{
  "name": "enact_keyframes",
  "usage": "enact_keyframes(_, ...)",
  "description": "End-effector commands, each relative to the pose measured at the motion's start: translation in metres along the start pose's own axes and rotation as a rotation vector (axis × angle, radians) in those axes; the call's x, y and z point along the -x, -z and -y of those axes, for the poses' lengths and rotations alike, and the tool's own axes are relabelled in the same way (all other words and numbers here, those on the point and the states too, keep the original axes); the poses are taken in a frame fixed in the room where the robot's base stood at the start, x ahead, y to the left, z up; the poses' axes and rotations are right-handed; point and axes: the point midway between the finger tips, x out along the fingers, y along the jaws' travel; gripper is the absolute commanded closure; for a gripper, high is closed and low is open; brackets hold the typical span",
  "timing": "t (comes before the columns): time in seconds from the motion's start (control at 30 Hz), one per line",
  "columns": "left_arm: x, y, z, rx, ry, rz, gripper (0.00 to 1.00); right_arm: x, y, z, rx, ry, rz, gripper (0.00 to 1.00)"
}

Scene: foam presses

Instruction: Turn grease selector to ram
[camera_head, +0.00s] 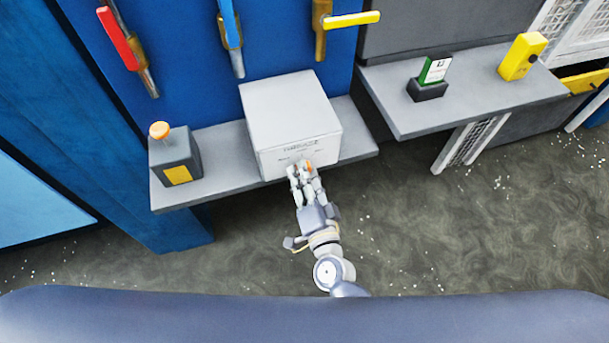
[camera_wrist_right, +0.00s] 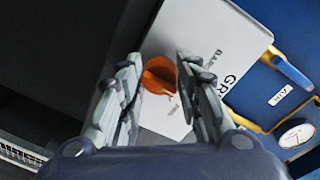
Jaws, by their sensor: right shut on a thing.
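The grease selector is a white box (camera_head: 285,105) on a grey shelf, with "GREASE" lettering on its front face. It also shows in the wrist view (camera_wrist_right: 205,45), tilted, with smaller, hard-to-read lettering by the knob. Its orange knob (camera_head: 308,166) is on the front, and it shows in the wrist view (camera_wrist_right: 160,75) between the fingers. My right gripper (camera_head: 302,172) is at the box front with its fingers closed on the knob. The fingers partly hide the knob, so which marking it points to cannot be told. My left gripper is in neither view.
Red (camera_head: 118,38), blue (camera_head: 229,25) and yellow (camera_head: 352,19) handles are on the blue panel above. The right shelf (camera_head: 455,100) holds a green-and-white card and a yellow device (camera_head: 522,56).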

Motion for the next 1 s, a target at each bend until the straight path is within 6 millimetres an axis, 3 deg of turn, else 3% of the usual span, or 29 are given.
enact_keyframes(0.4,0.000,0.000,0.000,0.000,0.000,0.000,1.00,0.000,0.001,0.001,-0.006,0.001,-0.001,0.92)
enact_keyframes(0.43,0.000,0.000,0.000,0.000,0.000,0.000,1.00,0.000,0.001,0.001,-0.006,0.001,-0.001,0.62)
enact_keyframes(0.5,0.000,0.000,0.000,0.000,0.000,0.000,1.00,0.000,0.001,0.001,-0.006,0.001,-0.001,0.48)
enact_keyframes(0.83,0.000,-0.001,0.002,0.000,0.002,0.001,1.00,0.001,0.000,0.000,-0.005,0.000,0.000,0.48)
enact_keyframes(1.0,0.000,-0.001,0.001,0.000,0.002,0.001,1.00,0.017,-0.001,-0.001,-0.005,-0.002,0.002,0.48)
